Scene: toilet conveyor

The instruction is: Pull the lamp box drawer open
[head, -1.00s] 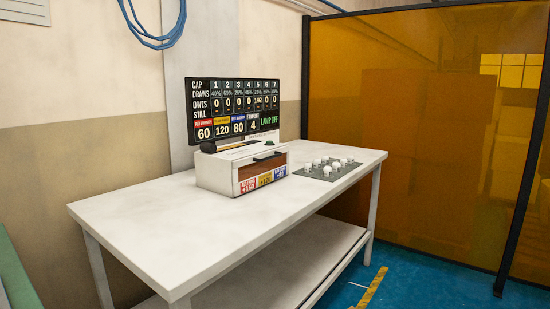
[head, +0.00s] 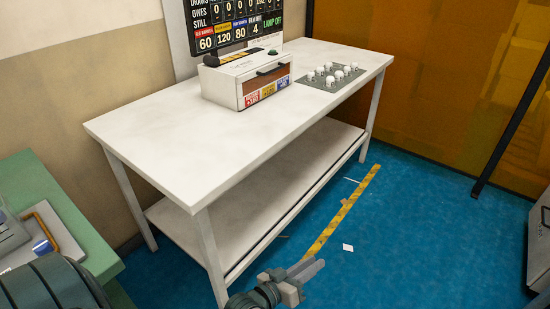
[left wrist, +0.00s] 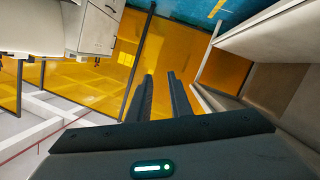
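The lamp box (head: 226,88) is a white box on the white table, below the dark display board. Its drawer (head: 266,78) has a brown front with a black handle and looks closed. Coloured labels run along the box's lower front edge. My left gripper (head: 312,272) is low in front of the table, over the blue floor, well apart from the lamp box. In the left wrist view its two fingers (left wrist: 162,95) stand apart with nothing between them. The lamp box cannot be made out in the left wrist view. My right gripper is not in view.
The white table (head: 150,125) has a lower shelf (head: 290,165) and clear top space left of the box. A grey plate with several white knobs (head: 332,75) lies right of it. A green bench (head: 65,205) stands at left, a grey cabinet (head: 541,240) at far right.

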